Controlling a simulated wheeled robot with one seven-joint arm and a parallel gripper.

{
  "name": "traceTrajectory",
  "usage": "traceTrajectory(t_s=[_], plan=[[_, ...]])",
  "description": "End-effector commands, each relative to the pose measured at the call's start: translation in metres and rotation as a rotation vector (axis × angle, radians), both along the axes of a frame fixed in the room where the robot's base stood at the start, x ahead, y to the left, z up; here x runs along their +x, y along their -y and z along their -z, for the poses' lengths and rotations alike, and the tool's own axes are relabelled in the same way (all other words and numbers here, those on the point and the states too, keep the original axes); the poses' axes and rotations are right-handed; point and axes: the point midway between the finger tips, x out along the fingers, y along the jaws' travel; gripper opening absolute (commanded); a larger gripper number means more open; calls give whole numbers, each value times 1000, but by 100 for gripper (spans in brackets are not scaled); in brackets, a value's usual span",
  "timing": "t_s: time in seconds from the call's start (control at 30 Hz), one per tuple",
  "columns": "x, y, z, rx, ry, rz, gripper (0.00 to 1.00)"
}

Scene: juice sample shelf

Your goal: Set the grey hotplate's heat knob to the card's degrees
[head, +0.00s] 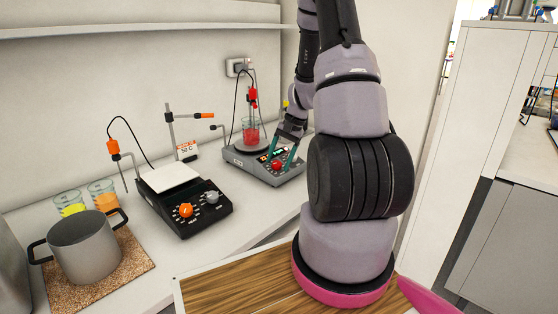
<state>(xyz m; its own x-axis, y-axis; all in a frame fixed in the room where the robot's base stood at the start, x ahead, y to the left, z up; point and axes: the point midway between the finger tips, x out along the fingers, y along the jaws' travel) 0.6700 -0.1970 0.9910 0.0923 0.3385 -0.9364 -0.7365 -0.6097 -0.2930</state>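The grey hotplate (234,157) stands at the back right of the counter. A red knob (277,166) and a small lit display are on its sloped front; the display's digits are too small to read surely. A beaker of red liquid (251,133) stands on its plate. The card (187,150), white with an orange top, stands left of it and appears to read 50 C. My gripper (281,156) is over the front panel, its teal fingers apart and pointing down near the red knob. I cannot tell whether they touch it.
A black hotplate (205,220) with an orange knob and white plate stands left, with a probe stand (171,130) behind. A steel pot (85,250) on a cork mat and two beakers are farther left. A wooden surface (235,292) lies in front. A shelf (130,30) runs above.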

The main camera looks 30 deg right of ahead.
Motion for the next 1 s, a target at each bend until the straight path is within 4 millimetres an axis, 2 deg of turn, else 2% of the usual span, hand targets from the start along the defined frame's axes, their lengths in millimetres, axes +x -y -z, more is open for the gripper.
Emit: traceTrajectory(t_s=[0.37,0.47,0.8,1.0], plan=[[0,2,-4,-1,1,-1,72],[-1,6,-16,-2,3,0,72],[-7,28,-79,-1,4,0,72],[-10,36,-98,0,0,0,72]])
